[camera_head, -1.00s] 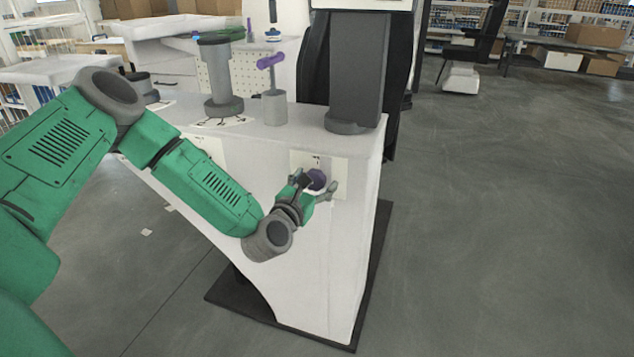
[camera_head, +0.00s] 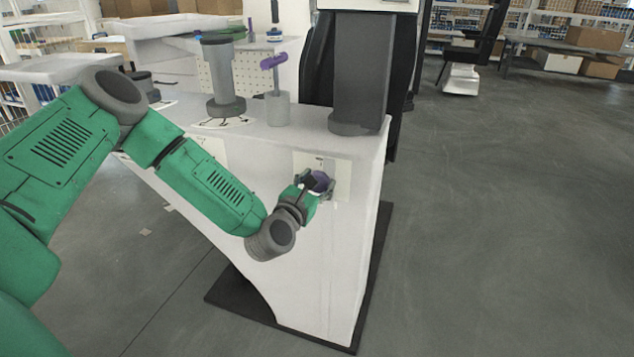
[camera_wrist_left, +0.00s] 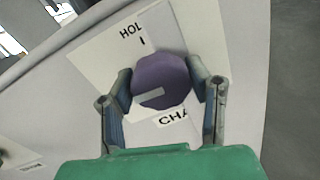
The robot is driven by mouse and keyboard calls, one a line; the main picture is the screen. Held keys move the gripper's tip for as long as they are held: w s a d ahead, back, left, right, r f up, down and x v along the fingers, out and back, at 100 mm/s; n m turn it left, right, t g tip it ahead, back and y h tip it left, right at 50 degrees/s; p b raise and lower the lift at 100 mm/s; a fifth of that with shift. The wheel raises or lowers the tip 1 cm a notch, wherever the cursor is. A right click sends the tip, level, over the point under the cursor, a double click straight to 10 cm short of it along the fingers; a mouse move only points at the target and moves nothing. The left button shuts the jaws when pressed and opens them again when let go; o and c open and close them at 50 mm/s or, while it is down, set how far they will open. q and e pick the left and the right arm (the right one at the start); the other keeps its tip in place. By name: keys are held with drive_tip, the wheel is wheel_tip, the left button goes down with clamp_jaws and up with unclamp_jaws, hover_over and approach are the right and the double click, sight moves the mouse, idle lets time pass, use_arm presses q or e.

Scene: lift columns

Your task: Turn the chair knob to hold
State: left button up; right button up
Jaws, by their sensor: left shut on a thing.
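The purple chair knob (camera_head: 319,182) is on a pale label plate on the front face of a white console (camera_head: 310,250). My left gripper (camera_head: 317,184) reaches it from the left and is shut on it. In the left wrist view the round knob (camera_wrist_left: 161,82) sits between the two fingers of my left gripper (camera_wrist_left: 162,88), one on each side. A pale mark on the knob lies slightly tilted near its lower edge. The plate (camera_wrist_left: 105,75) reads "HOL…" above the knob and "CHA…" below it, both partly covered. My right gripper is not in view.
On the console top stand a grey column (camera_head: 221,75), a purple-handled lever (camera_head: 277,90) in a grey holder, and a tall dark column (camera_head: 361,75). A dark base plate (camera_head: 275,318) edges the console. The grey floor (camera_head: 510,220) at right is clear.

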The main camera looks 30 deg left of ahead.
use_arm(q)
drive_tip(key=shift+d+m, duration=0.15)
drive_tip(key=shift+m, duration=0.45)
drive_tip(key=m, duration=0.2)
drive_tip(key=shift+m+p, duration=0.3)
drive_tip(key=m+p, duration=0.1)
drive_tip(key=m, duration=0.3)
drive_tip(key=shift+f+g, duration=0.1)
drive_tip(key=shift+g, duration=0.3)
drive_tip(key=m+y+p, duration=0.1)
drive_tip(key=m+p, duration=0.1)
drive_tip(key=m, duration=0.3)
drive_tip(key=shift+d+f, duration=0.1)
drive_tip(key=shift+s+f+m+g+p, duration=0.15)
drive_tip(key=shift+m+p, duration=0.1)
drive_tip(key=shift+m, duration=0.6)
drive_tip(key=shift+w+f+m+g+p, duration=0.15)
drive_tip(key=shift+m+p, duration=0.1)
drive_tip(key=shift+m, duration=0.6)
drive_tip(key=shift+s, duration=0.15)
drive_tip(key=o, duration=1.2)
drive_tip(key=shift+c, duration=0.2)
drive_tip(key=shift+r, duration=0.1)
drive_tip(key=shift+r, duration=0.1)
